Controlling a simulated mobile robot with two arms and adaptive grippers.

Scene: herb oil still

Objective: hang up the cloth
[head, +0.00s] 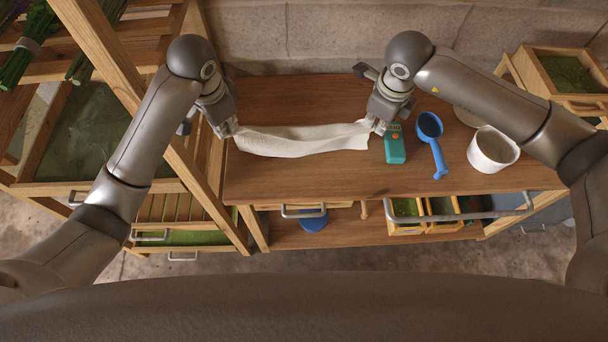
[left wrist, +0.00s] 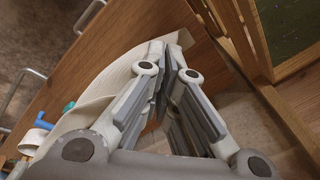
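A white cloth (head: 300,141) stretches lengthwise between my two grippers over the left half of the wooden bench. Its middle is folded and sags a little; I cannot tell whether it touches the bench top. My left gripper (head: 229,129) is shut on the cloth's left end. In the left wrist view the cloth (left wrist: 118,72) runs behind the nearly closed fingertips (left wrist: 168,50). My right gripper (head: 377,124) is at the cloth's right end and looks shut on it. A grey metal rail (head: 470,214) runs along the bench's front edge at the right.
A teal box (head: 395,150) stands just right of the cloth, then a blue ladle (head: 437,150) and a white pot (head: 493,149). Drying racks (head: 150,120) stand close at the left. Small wooden boxes (head: 440,222) sit below the rail. The bench's front left is clear.

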